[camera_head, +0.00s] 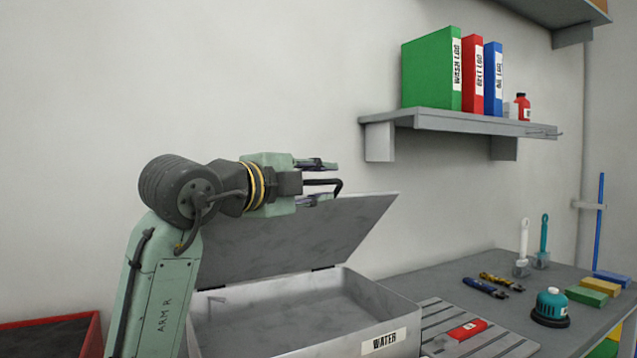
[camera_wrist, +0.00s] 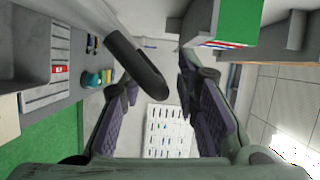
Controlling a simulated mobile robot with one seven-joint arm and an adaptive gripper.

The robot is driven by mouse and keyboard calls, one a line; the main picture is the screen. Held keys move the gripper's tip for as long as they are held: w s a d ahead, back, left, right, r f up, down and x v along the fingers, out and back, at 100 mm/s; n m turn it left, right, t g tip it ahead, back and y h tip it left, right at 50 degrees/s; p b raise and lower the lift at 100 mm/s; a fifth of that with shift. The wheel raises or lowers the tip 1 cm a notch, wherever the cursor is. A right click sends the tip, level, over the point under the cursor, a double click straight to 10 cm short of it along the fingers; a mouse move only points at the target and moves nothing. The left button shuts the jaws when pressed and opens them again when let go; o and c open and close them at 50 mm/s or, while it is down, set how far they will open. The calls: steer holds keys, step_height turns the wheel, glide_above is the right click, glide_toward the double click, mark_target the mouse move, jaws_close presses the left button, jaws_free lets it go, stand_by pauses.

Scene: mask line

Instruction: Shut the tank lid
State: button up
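The grey tank (camera_head: 405,318) with a WATER label stands low in the head view. Its grey lid (camera_head: 300,238) is open, hinged at the tank's back edge and tilted up towards the wall. A black bar handle (camera_head: 338,184) sits at the lid's upper edge; it also shows in the wrist view (camera_wrist: 140,65). My gripper (camera_head: 333,181) is open at the lid's upper edge, one finger above the handle and one below. In the wrist view my gripper (camera_wrist: 158,95) has its fingers apart, with the handle's end between them. I cannot tell if either finger touches it.
A wall shelf (camera_head: 450,121) with green, red and blue binders is to the right, above the lid. The bench (camera_head: 400,281) on the right holds pliers, brushes, a teal-topped item and sponges. A red-rimmed bin (camera_head: 50,322) is at lower left. The tank's inside looks clear.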

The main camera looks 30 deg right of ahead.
steer(key=r, duration=0.9)
steer(key=shift+s, duration=0.2)
steer(key=shift+w+r, duration=0.15)
steer(key=shift+r, duration=0.4)
steer(key=shift+c, duration=0.5)
